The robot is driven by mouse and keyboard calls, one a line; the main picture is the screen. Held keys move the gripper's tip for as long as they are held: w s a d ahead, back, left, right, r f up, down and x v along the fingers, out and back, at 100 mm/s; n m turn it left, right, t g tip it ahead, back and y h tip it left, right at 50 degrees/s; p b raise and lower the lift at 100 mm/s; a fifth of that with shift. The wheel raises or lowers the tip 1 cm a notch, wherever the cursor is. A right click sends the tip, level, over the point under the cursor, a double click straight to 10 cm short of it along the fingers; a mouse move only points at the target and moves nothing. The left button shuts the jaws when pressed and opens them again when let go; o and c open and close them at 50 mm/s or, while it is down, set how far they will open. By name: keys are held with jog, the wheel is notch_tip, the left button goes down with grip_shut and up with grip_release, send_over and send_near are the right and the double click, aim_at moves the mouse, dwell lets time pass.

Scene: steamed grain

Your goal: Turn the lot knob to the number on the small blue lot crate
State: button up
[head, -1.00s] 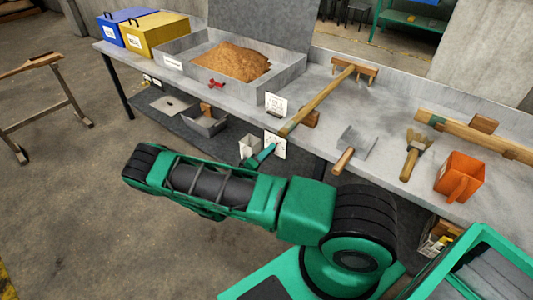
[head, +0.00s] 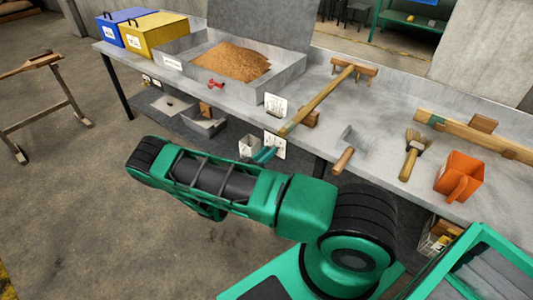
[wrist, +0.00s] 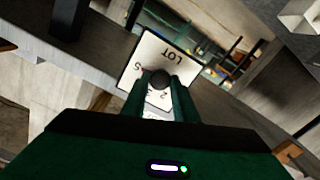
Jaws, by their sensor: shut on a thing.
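The lot knob (wrist: 160,78) is a dark round knob on a white plate (wrist: 150,52) marked LOT. In the wrist view the plate looks tilted and upside down, with a few digits partly showing; the knob's pointer is hidden. My gripper (wrist: 161,88) is shut on the knob, one green finger on each side. In the head view the plate (head: 278,146) hangs on the bench's front edge, with my gripper (head: 265,154) against it.
A yellow box (head: 150,38) and a tray of brown grain (head: 232,62) stand on the bench. A rake (head: 325,100), a brush (head: 413,152) and an orange scoop (head: 460,174) lie to the right. Grey bins (head: 204,124) sit on the shelf below.

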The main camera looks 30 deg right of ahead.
jog(key=shift+f+m, duration=0.2)
jog(key=shift+m, duration=0.2)
jog(key=o, duration=1)
jog(key=shift+r, duration=0.1)
jog(key=shift+a, duration=0.1)
jog(key=v, duration=1)
jog(key=shift+s+a, duration=0.1)
jog(key=shift+a, duration=0.25)
jog(key=shift+r, duration=0.1)
